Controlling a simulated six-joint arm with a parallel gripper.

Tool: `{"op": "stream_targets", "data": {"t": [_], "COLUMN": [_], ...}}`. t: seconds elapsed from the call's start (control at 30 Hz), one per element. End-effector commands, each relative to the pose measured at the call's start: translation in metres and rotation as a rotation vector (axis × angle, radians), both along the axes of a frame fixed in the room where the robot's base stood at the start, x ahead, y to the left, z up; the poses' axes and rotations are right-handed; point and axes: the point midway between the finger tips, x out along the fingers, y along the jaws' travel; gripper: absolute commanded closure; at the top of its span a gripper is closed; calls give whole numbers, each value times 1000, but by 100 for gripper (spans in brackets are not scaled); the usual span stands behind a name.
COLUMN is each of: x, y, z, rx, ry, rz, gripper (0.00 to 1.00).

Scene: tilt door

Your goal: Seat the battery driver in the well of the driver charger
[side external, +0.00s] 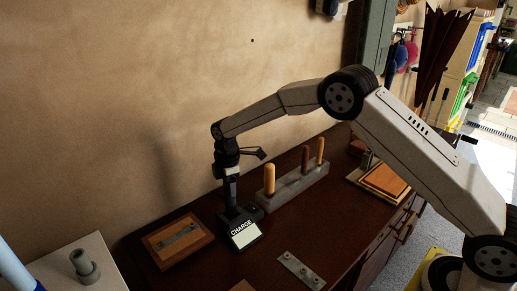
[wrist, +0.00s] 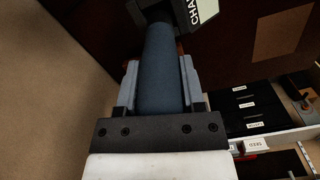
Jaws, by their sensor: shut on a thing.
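The driver charger (side external: 244,236) stands on the dark bench top, with a pale panel marked CHARGE on its sloped front. Its panel also shows at the top edge of the wrist view (wrist: 206,9). My gripper (side external: 229,183) points down above the back part of the charger. It is shut on the battery driver, whose blue-grey round body (wrist: 161,70) lies between the two fingers in the wrist view. The driver looks about upright in the side view, its lower end at or just above the charger. The well is hidden, so I cannot tell how deep the driver sits.
A grey rack (side external: 297,188) with upright wooden handles stands close on the right. A wooden board with a metal plate (side external: 178,239) lies to the left. A metal strip (side external: 300,270) lies in front. The wall is close behind. Labelled dark drawers (wrist: 250,107) show in the wrist view.

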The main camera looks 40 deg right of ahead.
Motion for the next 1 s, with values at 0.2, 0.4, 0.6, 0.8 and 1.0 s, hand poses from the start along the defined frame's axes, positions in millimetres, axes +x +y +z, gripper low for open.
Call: {"op": "stream_targets", "data": {"t": [0.2, 0.4, 0.6, 0.8, 1.0], "x": [1, 1, 1, 1, 1], "y": [0, 0, 0, 0, 0], "z": [-3, -7, -10, -13, -17], "rx": [1, 0, 0, 0, 0], "ry": [-1, -2, -2, -3, -2], "rz": [0, 0, 0, 0, 0], "gripper": [100, 100, 100, 100, 100]}}
